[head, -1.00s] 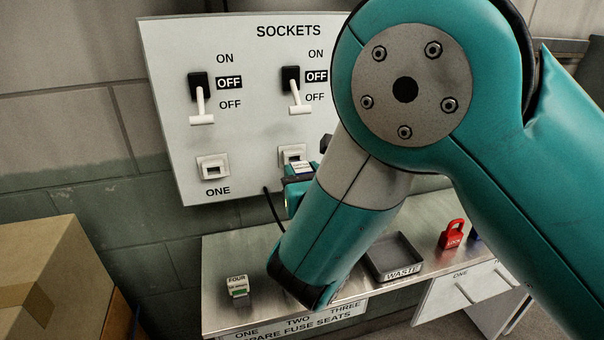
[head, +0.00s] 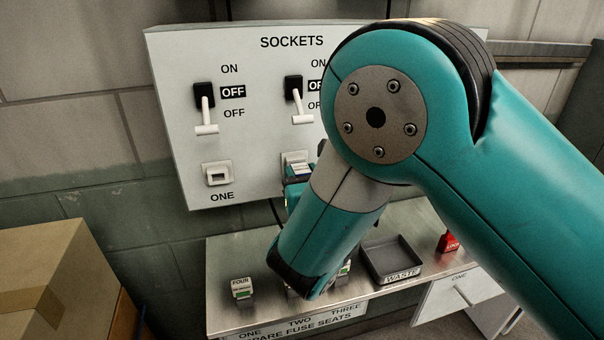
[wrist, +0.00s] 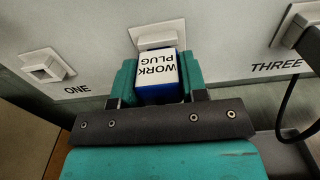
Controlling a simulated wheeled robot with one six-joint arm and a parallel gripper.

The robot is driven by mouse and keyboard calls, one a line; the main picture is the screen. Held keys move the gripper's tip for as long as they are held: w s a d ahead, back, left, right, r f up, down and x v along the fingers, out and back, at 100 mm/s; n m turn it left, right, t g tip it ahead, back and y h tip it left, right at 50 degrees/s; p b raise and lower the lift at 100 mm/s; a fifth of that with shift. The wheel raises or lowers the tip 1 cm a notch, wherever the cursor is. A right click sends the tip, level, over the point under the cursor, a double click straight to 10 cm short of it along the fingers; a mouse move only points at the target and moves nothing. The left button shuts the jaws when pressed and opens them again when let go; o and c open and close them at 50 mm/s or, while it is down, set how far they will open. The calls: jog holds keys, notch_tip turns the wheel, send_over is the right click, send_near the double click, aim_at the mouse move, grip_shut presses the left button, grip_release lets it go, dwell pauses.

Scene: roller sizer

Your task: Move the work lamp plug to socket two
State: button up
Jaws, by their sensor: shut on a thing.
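The work plug (wrist: 158,70) is a blue block with a white label reading WORK PLUG. My gripper (wrist: 158,77) is shut on it, a teal finger on each side. The plug is at the white frame of the middle socket (wrist: 155,37), between ONE and THREE; its front end is hidden, so I cannot tell how far in it sits. In the head view the plug (head: 298,171) is partly covered by my gripper, just below the middle socket (head: 293,156). The lever (head: 299,108) above that socket points down at OFF.
Socket one (head: 217,174) is empty, its lever (head: 206,118) also down. A dark plug and cable (wrist: 292,95) are at socket three. A cardboard box (head: 55,285) stands left.

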jog(key=shift+w+a+p, duration=0.1)
jog(key=shift+w+p, duration=0.25)
jog(key=shift+p, duration=0.05)
jog(key=o, duration=1.3)
jog(key=shift+s+f+b, duration=0.15)
jog(key=shift+s+b, duration=0.1)
jog(key=shift+b, duration=0.05)
jog(key=shift+b+v, duration=8.15)
jog(key=shift+v, duration=0.35)
jog(key=shift+r, duration=0.25)
